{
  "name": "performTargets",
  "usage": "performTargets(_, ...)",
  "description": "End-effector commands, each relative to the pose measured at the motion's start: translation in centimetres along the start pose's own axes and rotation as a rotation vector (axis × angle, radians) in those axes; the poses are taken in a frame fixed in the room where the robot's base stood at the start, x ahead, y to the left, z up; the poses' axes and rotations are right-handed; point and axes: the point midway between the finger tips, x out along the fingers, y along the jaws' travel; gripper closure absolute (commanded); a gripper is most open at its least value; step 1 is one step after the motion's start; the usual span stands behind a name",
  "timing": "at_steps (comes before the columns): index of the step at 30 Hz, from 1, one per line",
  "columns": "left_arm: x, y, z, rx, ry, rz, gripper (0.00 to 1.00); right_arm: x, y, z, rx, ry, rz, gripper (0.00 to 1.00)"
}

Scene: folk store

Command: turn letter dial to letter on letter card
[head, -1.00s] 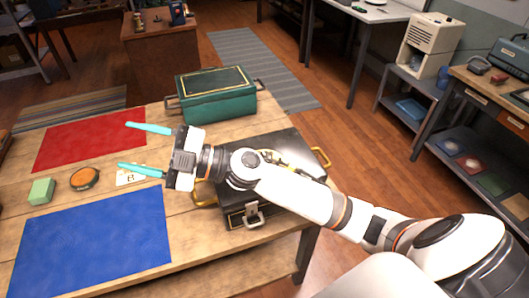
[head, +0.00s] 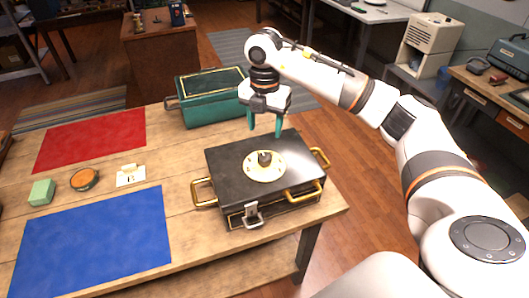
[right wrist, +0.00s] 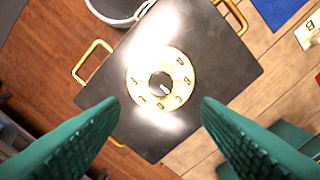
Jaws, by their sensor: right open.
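The letter dial (head: 264,165) is a round cream disc with a dark central knob, on top of a black box (head: 228,165) with gold handles. In the right wrist view the dial (right wrist: 177,62) shows letters around its dark knob (right wrist: 162,84); they are too small to read surely. My left gripper is not in view.
A green chest (head: 212,101) stands behind the black box. A red mat (head: 90,138), a blue mat (head: 95,238), a green block (head: 41,191) and an orange round tin (head: 85,179) lie on the table's left. The box's gold handles stick out at its sides.

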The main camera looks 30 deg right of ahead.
Motion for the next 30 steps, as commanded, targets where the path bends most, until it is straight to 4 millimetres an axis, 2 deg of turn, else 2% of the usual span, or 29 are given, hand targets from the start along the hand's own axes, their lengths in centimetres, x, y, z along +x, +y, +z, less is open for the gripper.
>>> performTargets(9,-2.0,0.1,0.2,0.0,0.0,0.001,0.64,6.1,0.1,0.2,-0.004,-0.005,0.003,0.43)
performTargets(15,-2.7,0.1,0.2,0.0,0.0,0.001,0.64,9.1,-0.1,0.2,-0.004,-0.005,0.0,0.43)
performTargets(21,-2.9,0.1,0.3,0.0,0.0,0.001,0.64,10.4,-0.1,0.2,-0.005,-0.003,-0.002,0.43)
performTargets(28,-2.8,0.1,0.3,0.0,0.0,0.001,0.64,10.5,-0.1,0.2,-0.005,-0.003,-0.003,0.43)
performTargets(29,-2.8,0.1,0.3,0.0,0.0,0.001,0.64,10.4,-0.1,0.2,-0.005,-0.003,-0.003,0.44)
performTargets(30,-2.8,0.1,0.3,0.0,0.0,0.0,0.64,10.4,-0.1,0.2,-0.005,-0.003,-0.003,0.51)
